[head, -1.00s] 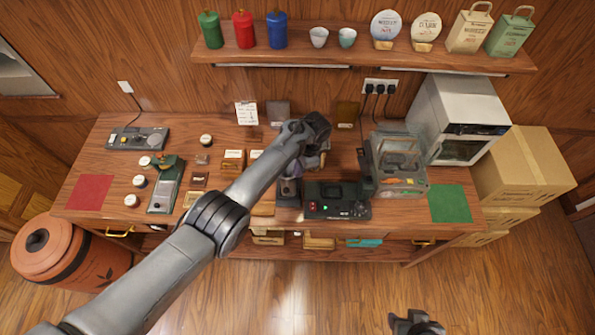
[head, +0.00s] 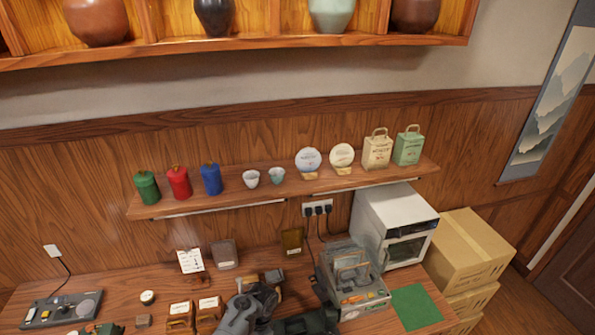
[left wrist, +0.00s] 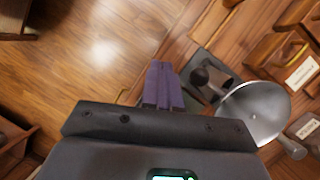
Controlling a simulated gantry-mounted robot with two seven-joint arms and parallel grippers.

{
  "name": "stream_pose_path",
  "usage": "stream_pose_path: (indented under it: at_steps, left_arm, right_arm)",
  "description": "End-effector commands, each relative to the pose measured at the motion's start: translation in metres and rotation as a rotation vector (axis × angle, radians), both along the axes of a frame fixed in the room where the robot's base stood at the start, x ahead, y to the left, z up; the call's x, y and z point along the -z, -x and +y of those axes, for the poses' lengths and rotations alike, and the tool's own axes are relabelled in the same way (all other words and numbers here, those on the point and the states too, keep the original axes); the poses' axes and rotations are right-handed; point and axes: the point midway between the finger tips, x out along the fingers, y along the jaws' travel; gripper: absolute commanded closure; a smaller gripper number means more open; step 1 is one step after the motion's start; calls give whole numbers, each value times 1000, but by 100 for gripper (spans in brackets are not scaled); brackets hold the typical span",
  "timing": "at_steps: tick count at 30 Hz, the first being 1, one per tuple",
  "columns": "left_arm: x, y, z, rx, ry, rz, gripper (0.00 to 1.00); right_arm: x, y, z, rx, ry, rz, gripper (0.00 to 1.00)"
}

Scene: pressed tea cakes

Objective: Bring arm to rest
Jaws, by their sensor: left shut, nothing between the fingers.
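My left arm's end (head: 250,308) shows at the bottom edge of the head view, over the workbench among the tea gear. Its fingertips cannot be made out there. In the left wrist view my left gripper (left wrist: 162,88) has its purple fingers together with nothing between them. Below the fingers are the bench's edge and the wooden floor (left wrist: 95,50). A round metal dish-like part (left wrist: 254,112) and a dark device with a black knob (left wrist: 203,76) lie to their right. My right gripper is in neither current view.
The workbench (head: 105,290) holds a grey scale-like device (head: 62,308), a clear-lidded machine (head: 352,285), a white oven (head: 392,225) and a green mat (head: 415,307). Cardboard boxes (head: 470,250) stand at its right. A wall shelf (head: 225,203) carries canisters, cups, discs and bags.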

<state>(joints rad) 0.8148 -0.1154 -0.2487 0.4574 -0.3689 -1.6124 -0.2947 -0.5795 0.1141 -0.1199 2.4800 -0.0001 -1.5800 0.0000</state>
Motion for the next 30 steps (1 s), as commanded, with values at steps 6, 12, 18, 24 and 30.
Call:
stream_pose_path:
  at_steps: [6,12,18,24,30]
  left_arm:
    - [110,129,17,-32,5,179,100]
    - [163,231,31,-98,22,202,100]
    - [165,309,48,-206,24,128,100]
    - [120,348,65,-328,28,-22,100]
    - [37,344,76,-453,61,-235,100]
  right_arm:
    - [0,0,0,0,0,-1,57]
    - [0,0,-1,-2,3,1,57]
    - [0,0,-2,-6,10,1,57]
    - [0,1,-2,-7,11,1,57]
    - [0,1,-2,-6,9,2,57]
